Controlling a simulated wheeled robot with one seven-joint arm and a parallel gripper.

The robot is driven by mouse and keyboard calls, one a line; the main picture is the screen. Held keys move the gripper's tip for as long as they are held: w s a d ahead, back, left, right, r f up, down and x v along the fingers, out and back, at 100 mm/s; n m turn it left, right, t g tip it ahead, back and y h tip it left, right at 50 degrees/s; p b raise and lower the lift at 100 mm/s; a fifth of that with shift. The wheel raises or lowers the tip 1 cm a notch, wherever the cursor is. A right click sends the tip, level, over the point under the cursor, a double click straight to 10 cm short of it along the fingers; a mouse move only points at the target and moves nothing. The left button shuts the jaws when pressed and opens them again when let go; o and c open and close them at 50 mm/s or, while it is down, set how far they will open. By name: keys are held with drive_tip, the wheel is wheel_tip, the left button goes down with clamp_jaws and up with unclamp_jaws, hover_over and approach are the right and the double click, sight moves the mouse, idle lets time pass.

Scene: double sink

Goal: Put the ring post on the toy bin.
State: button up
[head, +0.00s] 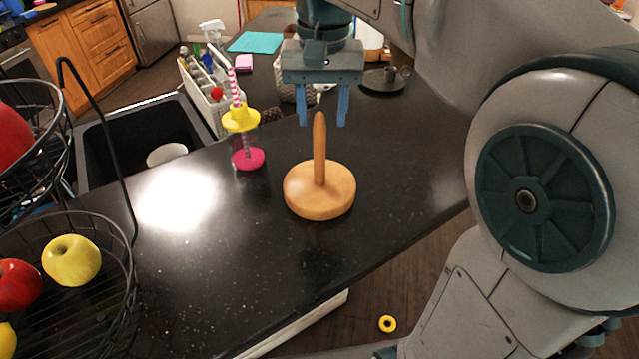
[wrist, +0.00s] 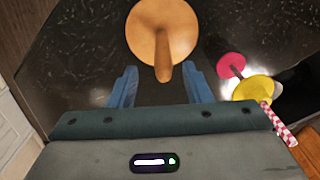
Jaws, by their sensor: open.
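The ring post (head: 320,189) is a light wooden peg upright on a thick round base, standing on the dark counter. No rings are on it. My gripper (head: 322,122) is open and empty above the base, its blue fingers pointing down near the peg's top. In the wrist view the ring post (wrist: 160,30) shows ahead of my gripper (wrist: 161,70), with the peg's tip between the fingers' lines. I cannot tell whether they touch. I see nothing that is clearly the toy bin.
A pink-and-yellow cup with a striped straw (head: 241,119) stands left of the post. A white caddy (head: 201,105) with bottles stands by the sink (head: 100,150). A wire fruit basket (head: 130,270) is at front left. The counter's front edge is close by.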

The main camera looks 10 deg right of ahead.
sight(320, 128)
drive_tip(key=shift+a+f+p, duration=0.2)
drive_tip(key=shift+f+p, duration=0.2)
drive_tip(key=shift+f, duration=2.1)
clamp_jaws()
